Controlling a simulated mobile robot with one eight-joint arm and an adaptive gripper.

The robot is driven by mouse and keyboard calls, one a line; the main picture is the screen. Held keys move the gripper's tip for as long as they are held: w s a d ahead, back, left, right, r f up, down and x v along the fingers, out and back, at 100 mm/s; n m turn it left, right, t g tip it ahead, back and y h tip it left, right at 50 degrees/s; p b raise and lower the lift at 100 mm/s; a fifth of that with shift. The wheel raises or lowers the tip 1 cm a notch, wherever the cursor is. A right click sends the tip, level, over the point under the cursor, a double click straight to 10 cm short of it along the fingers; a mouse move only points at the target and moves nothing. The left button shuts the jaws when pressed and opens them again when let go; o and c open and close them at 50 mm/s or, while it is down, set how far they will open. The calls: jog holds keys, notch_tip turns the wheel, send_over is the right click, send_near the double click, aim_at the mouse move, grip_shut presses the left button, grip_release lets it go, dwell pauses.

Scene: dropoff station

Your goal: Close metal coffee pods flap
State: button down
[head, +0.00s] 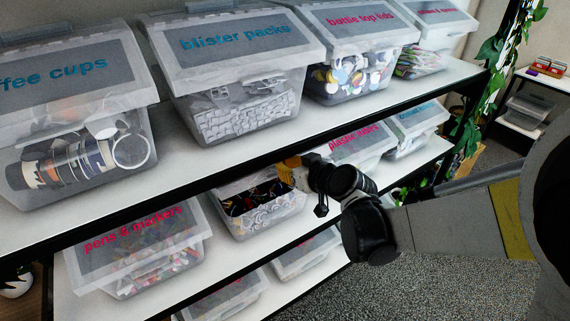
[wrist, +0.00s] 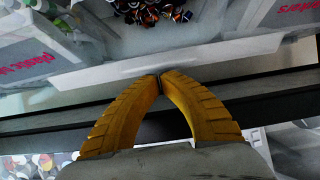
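The open metal coffee pods bin (head: 262,221) stands on the middle shelf, between the pens & markers bin and the plastic bin. Dark and coloured pods show inside it, and its flap does not cover them. In the wrist view the pods (wrist: 150,10) are at the top edge. A pale panel (wrist: 170,64), apparently the raised flap, spans the middle of that view. My gripper (head: 290,166) is at the bin's upper right in the head view. In the wrist view its yellow fingers (wrist: 160,80) meet at the tips, with nothing visible between them. Contact with the panel cannot be told.
The upper shelf (head: 320,120) with its dark edge runs close above the bin. The pens & markers bin (head: 140,250) is to the left and the plastic bin (head: 360,145) to the right, both closed. Open floor (head: 430,270) lies in front of the shelves.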

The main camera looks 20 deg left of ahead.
jog(key=shift+f, duration=0.1)
jog(key=shift+s+d+f+b, duration=0.15)
jog(key=shift+d+f+b, duration=0.05)
jog(key=shift+f+b, duration=0.3)
notch_tip(320, 180, down, 15)
jog(key=b, duration=1.2)
